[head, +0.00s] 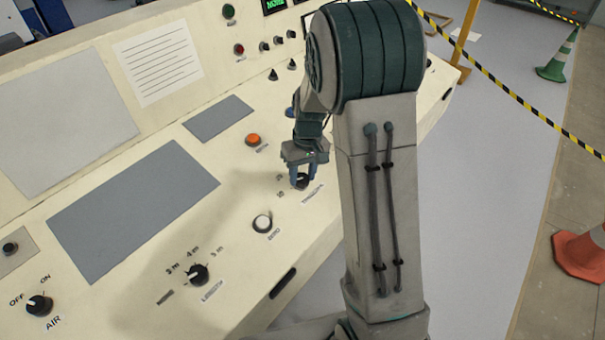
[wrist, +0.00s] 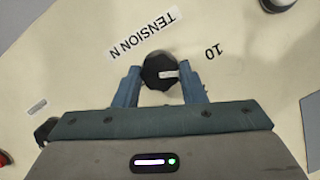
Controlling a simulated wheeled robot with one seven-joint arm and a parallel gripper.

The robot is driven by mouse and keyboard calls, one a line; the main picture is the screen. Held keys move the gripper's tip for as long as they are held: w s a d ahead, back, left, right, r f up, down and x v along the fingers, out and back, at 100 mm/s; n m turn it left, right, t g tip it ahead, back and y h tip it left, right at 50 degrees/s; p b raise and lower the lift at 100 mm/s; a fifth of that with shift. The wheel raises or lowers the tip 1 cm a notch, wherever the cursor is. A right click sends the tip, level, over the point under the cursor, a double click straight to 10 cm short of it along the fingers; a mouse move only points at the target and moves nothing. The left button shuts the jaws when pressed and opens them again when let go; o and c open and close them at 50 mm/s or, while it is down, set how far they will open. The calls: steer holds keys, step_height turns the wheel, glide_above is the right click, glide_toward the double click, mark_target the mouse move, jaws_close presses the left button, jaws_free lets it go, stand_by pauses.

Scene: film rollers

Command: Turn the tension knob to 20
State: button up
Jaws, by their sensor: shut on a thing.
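The tension knob (wrist: 158,70) is round and black with a white pointer mark. In the wrist view the mark points right, a little below the direction of the printed 10 (wrist: 213,52). The label "TENSION N" (wrist: 143,34) appears upside down above the knob. My gripper (wrist: 160,88) is shut on the knob, one blue finger on each side. In the head view my gripper (head: 303,172) reaches down to the same knob (head: 302,182) on the sloped panel. Small numbers stand to its left there, too small to read surely. No 20 can be read in the wrist view.
A white button (head: 262,222) and an orange button (head: 253,140) are near the knob. A black length knob (head: 197,275) and the air knob (head: 39,305) are lower left. Flat grey panels (head: 133,212) lie left. Striped tape (head: 500,85) and cones stand right of the console.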

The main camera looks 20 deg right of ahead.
steer(key=m, duration=0.3)
steer(key=shift+d+m+y, duration=0.1)
steer(key=shift+m+y, duration=0.2)
steer(key=shift+y, duration=0.1)
steer(key=shift+m+y+b, duration=0.4)
steer(key=shift+m, duration=1.5)
steer(key=shift+d, duration=0.1)
steer(key=o, duration=1)
steer(key=shift+r, duration=0.1)
steer(key=v, duration=1.3)
steer(key=shift+s+r, duration=0.15)
steer(key=shift+r, duration=0.2)
steer(key=shift+d, duration=0.1)
